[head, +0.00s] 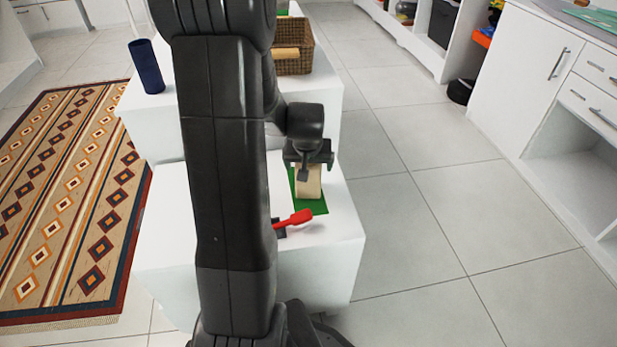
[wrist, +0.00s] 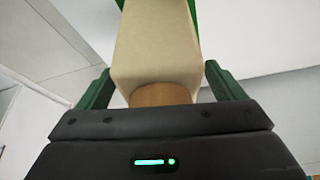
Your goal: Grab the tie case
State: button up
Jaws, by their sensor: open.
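A dark blue upright cylinder (head: 146,66), which looks most like the tie case, stands on the far white block at the left. It is not in the wrist view. My gripper (head: 308,170) is well to its right and nearer, over the near white block. The gripper is open around a cream block with a round wooden end (head: 309,183), which stands on a green mat (head: 318,205). In the wrist view, this cream block (wrist: 157,50) lies between the green fingers (wrist: 157,85), with gaps on both sides near the wooden end. My arm hides part of both white blocks.
A red-handled item (head: 294,219) lies on the near white block (head: 325,250). A wicker basket (head: 294,62) stands on the far white block (head: 145,125), right of my arm. A patterned rug (head: 75,190) lies at left.

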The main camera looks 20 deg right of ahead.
jog(key=c, duration=1.2)
